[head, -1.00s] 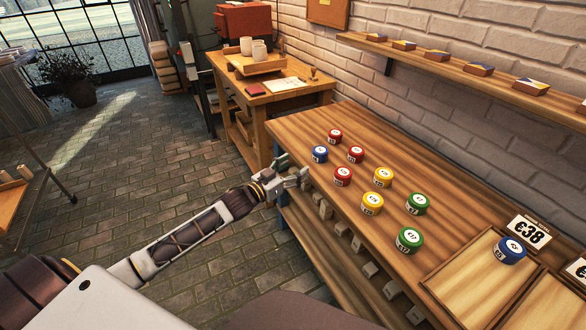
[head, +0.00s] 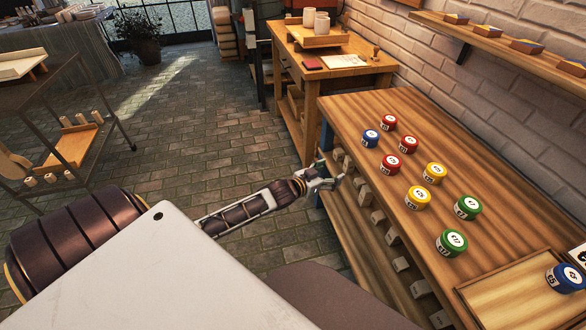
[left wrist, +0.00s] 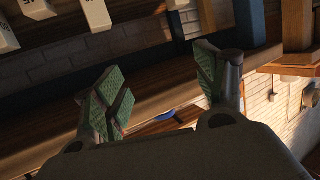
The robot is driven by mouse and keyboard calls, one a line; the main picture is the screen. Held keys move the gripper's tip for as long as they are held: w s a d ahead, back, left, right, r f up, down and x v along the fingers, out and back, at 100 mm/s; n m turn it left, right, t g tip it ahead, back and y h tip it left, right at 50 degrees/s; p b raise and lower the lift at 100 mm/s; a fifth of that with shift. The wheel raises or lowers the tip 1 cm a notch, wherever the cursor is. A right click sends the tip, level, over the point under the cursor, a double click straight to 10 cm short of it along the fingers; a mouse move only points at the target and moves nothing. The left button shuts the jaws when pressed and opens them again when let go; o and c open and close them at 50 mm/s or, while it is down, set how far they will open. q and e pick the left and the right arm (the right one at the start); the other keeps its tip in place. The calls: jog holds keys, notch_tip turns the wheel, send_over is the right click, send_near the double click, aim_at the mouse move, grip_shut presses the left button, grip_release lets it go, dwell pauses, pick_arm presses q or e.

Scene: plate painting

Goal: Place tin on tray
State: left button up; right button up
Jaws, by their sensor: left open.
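Several tins stand upright on the wooden table (head: 355,110) in the head view. They include a blue tin (head: 371,138), red tins (head: 391,164), yellow tins (head: 418,197) and green tins (head: 451,243). A wooden tray (head: 510,297) lies at the table's near right, with a blue tin (head: 565,278) on its right part. My left gripper (head: 332,178) is open and empty beside the table's left edge, apart from the tins. The left wrist view shows its spread green-padded fingers (left wrist: 160,92) with nothing between them. My right gripper is out of view.
A second wooden table (head: 345,70) with cups stands behind. A wall shelf (head: 500,40) with small boxes runs above the table's right side. A dark cart (head: 85,110) stands at the left. The brick floor between is clear.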

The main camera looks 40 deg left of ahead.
pick_arm(q)
jog(key=s+f+g+y, duration=0.1)
jog(key=s+f+g, duration=0.1)
jog(key=s+f, duration=0.45)
jog(key=s+f+n+g+y, duration=0.1)
jog(key=s+f+g, duration=0.2)
jog(key=f, duration=0.6)
jog(key=s+f+g+y, duration=0.15)
jog(key=s+f, duration=0.25)
jog(key=f, duration=0.4)
jog(key=s+d+f+g, duration=0.3)
jog(key=s+f, duration=0.3)
jog(key=s, duration=0.3)
jog(key=s+d+f+g, duration=0.3)
jog(key=s+f, duration=0.3)
jog(key=s, duration=0.3)
jog(key=shift+d+f+m, duration=0.15)
jog(key=shift+d+m, duration=0.15)
jog(key=shift+d, duration=0.25)
jog(key=shift+h, duration=0.25)
jog(key=shift+o, duration=0.5)
